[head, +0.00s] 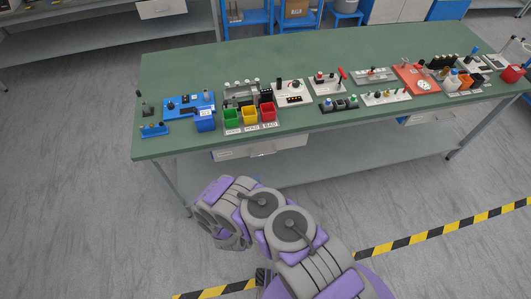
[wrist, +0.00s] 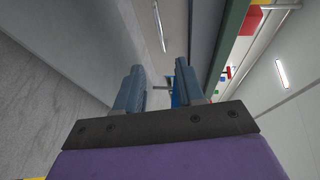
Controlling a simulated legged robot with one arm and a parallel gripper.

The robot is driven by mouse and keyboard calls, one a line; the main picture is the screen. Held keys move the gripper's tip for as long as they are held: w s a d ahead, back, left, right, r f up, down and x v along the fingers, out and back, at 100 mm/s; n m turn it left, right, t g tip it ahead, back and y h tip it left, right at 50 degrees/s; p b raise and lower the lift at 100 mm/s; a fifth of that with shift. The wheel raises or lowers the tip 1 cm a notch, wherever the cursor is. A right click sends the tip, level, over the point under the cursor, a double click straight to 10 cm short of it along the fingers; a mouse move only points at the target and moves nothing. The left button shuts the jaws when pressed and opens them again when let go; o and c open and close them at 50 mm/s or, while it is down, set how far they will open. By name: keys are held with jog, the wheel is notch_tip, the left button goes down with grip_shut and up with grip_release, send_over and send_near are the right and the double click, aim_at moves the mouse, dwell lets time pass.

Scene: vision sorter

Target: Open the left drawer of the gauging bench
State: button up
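The gauging bench (head: 300,60) has a green top and grey legs. Its left drawer (head: 235,154) is a pale box under the front edge and looks shut. In the wrist view a pale drawer front (wrist: 143,38) with a thin metal bar handle (wrist: 159,26) lies beyond my fingers. My gripper (wrist: 160,68) is open, with its two blue-grey fingers apart and nothing between them. The handle is ahead of the fingertips and apart from them. In the head view my arm is folded in front of the bench, below the drawer, and hides most of the gripper.
A second drawer (head: 420,118) is under the bench's right side. A lower shelf (head: 340,165) runs beneath. Green, yellow and red bins (head: 250,116) and several fixtures stand on the top. Yellow-black tape (head: 440,234) crosses the floor. Open floor lies in front.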

aim_at(264, 154)
jog(key=b+x, duration=0.5)
jog(key=x, duration=1.2)
jog(key=shift+w+b, duration=0.15)
jog(key=shift+b, duration=0.25)
grip_shut()
